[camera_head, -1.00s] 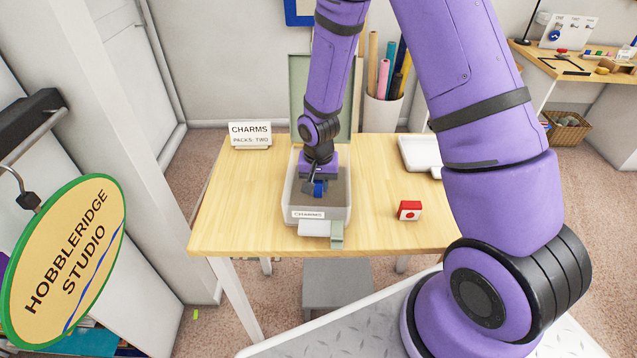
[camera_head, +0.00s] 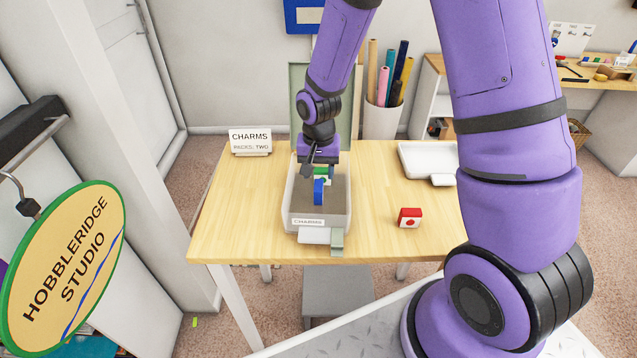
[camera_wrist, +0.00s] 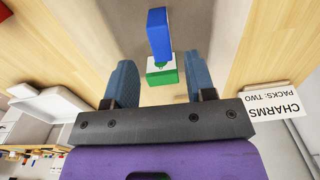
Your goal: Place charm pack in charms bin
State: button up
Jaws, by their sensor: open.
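The grey charms bin (camera_head: 345,213), labelled CHARMS on its front, stands open on the wooden table. A blue pack (camera_head: 318,192) stands inside it, and a green pack (camera_head: 322,175) is just behind. In the wrist view the blue pack (camera_wrist: 159,35) and the green pack (camera_wrist: 161,76) appear close together; I cannot tell if they touch. My gripper (camera_head: 320,168) is over the back part of the bin, with its fingers (camera_wrist: 157,66) spread and nothing between them in its grip. A red-and-white pack (camera_head: 410,218) lies on the table right of the bin.
A sign (camera_head: 250,141) reading CHARMS, PACKS: TWO stands at the table's back left. A pale green panel (camera_head: 300,95) rises behind the bin. A white tray (camera_head: 425,160) lies at back right, near a holder of rolls (camera_head: 382,118). The table's left front is clear.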

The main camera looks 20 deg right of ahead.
jog(key=shift+r, duration=2.65)
notch_tip(320, 180, up, 17)
jog(key=n+t, duration=0.2)
send_over(319, 186)
jog(key=s+d, duration=0.3)
jog(key=s, duration=0.5)
jog(key=s+d+r+n+t, duration=0.1)
jog(key=s+r, duration=0.4)
jog(key=s, duration=0.3)
jog(key=s+d+r+n+t, duration=0.1)
jog(key=s+r+n+t, duration=0.1)
jog(key=s+r, duration=0.3)
jog(key=s, duration=0.3)
jog(key=shift+d, duration=0.4)
